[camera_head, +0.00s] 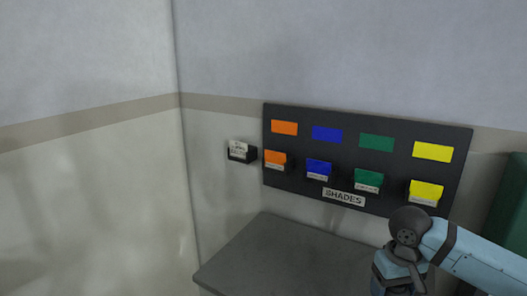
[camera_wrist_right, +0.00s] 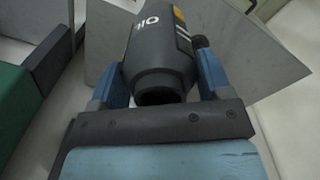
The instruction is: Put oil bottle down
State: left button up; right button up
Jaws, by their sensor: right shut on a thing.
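The oil bottle (camera_wrist_right: 160,62) is dark grey, with white lettering that appears upside down and a yellow patch, in the right wrist view. My right gripper (camera_wrist_right: 162,78) is shut on it, with one blue finger on each side. In the head view only part of my right arm shows at the lower right; the gripper and bottle are not visible there. My left gripper is in neither view.
A grey tabletop (camera_head: 275,262) stands in the corner and looks clear where visible. Above it hangs a dark SHADES board (camera_head: 342,150) with orange, blue, green and yellow cards. A small black wall holder (camera_head: 241,153) is beside it. A green object (camera_head: 512,210) is at the right edge.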

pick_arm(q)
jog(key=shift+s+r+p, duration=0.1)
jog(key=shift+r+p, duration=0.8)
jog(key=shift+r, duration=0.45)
pick_arm(e)
jog(key=s+a+f+m, duration=0.1)
jog(key=s+a+f, duration=0.1)
jog(key=s+a, duration=0.2)
jog(key=shift+s+a+f, duration=0.2)
jog(key=shift+s+a, duration=0.05)
jog(key=shift+s, duration=0.35)
jog(key=shift+r, duration=0.1)
